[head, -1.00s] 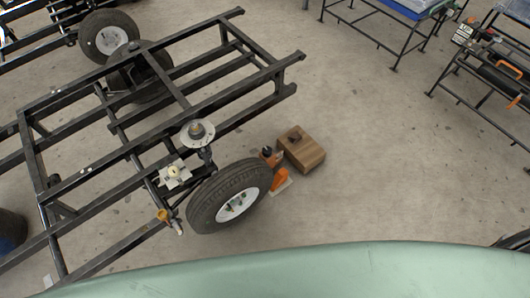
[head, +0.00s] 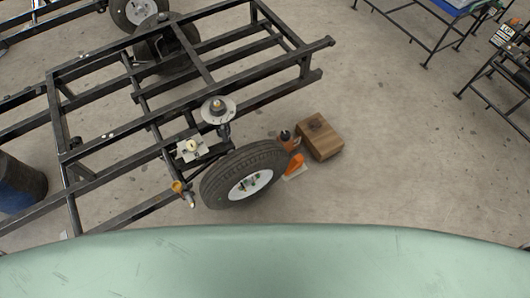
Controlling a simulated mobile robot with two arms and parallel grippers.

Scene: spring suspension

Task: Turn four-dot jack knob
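A small orange jack-like device (head: 293,164) stands on the floor at the right side of the near wheel. A dark round knob (head: 285,135) shows at its top. A white block with a yellowish round part (head: 191,147) sits on the frame left of the wheel. An orange-yellow fitting (head: 178,187) is at the frame's lower edge. No dot marks can be read on any of them, so I cannot tell which knob has four dots. Neither of my grippers is in view.
The black steel frame (head: 200,52) with its near wheel (head: 237,178) fills the left and middle. A dark blue cylinder (head: 20,185) stands at left. Racks (head: 425,20) are at upper right, with clear floor (head: 410,150) between.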

